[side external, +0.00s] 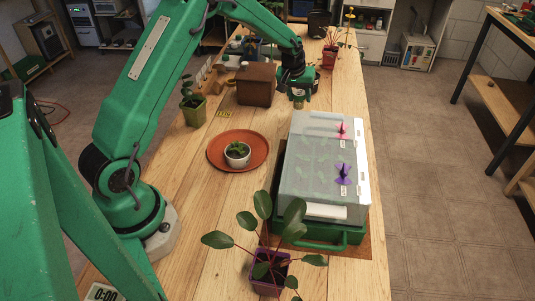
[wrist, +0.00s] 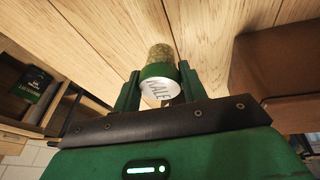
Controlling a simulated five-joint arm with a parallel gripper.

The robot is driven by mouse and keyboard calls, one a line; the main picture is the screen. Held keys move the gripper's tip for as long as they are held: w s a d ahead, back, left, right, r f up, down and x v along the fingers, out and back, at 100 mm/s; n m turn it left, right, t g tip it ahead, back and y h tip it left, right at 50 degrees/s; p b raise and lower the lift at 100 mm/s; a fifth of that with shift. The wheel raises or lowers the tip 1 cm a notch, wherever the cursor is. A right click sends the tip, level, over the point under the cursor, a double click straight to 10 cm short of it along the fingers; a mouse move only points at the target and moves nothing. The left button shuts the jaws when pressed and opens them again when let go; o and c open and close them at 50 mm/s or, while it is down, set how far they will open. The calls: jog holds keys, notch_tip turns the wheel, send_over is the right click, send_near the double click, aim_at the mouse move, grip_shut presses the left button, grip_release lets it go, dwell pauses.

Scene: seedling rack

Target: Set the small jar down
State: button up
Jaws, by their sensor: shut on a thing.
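The small jar (side external: 298,97) hangs below my gripper (side external: 297,84) in the side external view, over the wooden bench behind the covered tray. In the wrist view the jar (wrist: 159,56) shows a speckled yellow-green body, a green band and a white end lettered "KALE". My gripper (wrist: 159,79) is shut on it, with one finger on each side. The jar appears to be above the bench boards; a gap under it cannot be judged exactly.
A brown box (side external: 255,86) stands left of the jar. A green tray (side external: 300,231) with a clear cover (side external: 305,170) is in front. A terracotta saucer (side external: 215,153) holds a white pot (side external: 237,160). A purple potted plant (side external: 268,278) stands nearest. Bare bench lies between the saucer and tray.

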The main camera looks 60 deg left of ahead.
aim_at(299, 102)
jog(key=shift+f, duration=1.35)
jog(key=shift+f, duration=0.1)
jog(key=o, duration=1)
jog(key=v, duration=1.2)
jog(key=shift+s, duration=0.1)
